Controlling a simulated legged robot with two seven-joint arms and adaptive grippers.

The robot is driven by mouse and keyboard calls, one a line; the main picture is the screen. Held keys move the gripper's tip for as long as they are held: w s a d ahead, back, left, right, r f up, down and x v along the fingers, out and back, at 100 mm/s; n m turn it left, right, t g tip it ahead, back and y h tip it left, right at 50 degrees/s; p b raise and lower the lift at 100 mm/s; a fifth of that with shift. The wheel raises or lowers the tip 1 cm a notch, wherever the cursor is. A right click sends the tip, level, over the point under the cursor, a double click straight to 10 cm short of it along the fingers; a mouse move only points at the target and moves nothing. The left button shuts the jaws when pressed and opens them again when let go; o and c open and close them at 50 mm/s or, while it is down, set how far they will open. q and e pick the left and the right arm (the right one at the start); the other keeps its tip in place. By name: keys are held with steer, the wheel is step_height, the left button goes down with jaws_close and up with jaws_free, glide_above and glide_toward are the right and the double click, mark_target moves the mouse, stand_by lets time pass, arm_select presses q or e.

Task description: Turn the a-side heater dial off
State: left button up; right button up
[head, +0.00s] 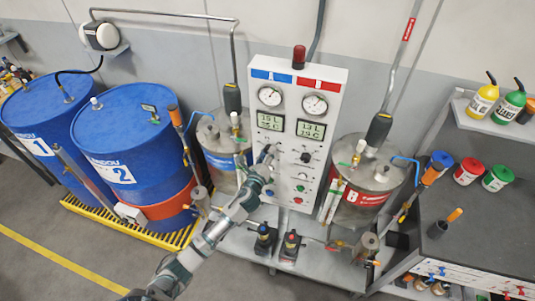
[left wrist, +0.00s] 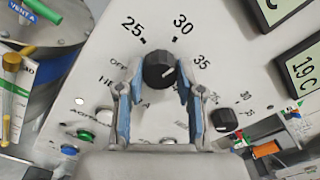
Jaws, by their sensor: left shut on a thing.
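The a-side heater dial (left wrist: 158,70) is a round black knob on the white control panel (head: 291,107). In the left wrist view, OFF is printed to its left, with 25, 30 and 35 around its top and right. A pale mark shows on the knob's right part, toward the 35 side. My left gripper (head: 267,160) reaches the panel from the lower left. In the left wrist view its blue-padded fingers (left wrist: 159,76) are shut on the dial, one on each side. In the head view the gripper largely hides this dial. My right gripper is out of view.
A second black dial (head: 306,157) sits to the right on the panel, with buttons below. Metal tanks flank the panel, the left one (head: 222,135) and the right one (head: 367,170). Blue barrels (head: 120,125) stand left. A shelf and dark-topped bench (head: 490,220) stand right.

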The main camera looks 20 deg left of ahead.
arm_select(q)
steer(key=n, duration=0.4)
steer(key=shift+a+n, duration=0.1)
steer(key=shift+n, duration=0.2)
steer(key=n, duration=0.7)
steer(key=f+n, duration=0.1)
steer(key=n, duration=1.5)
steer(key=shift+s+d+f, duration=0.1)
steer(key=shift+d+f, duration=0.1)
steer(key=shift+d, duration=0.05)
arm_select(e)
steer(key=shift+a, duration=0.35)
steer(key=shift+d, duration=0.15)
arm_select(q)
steer(key=o, duration=0.9)
steer(key=shift+o, duration=1.3)
steer(key=shift+r, duration=0.2)
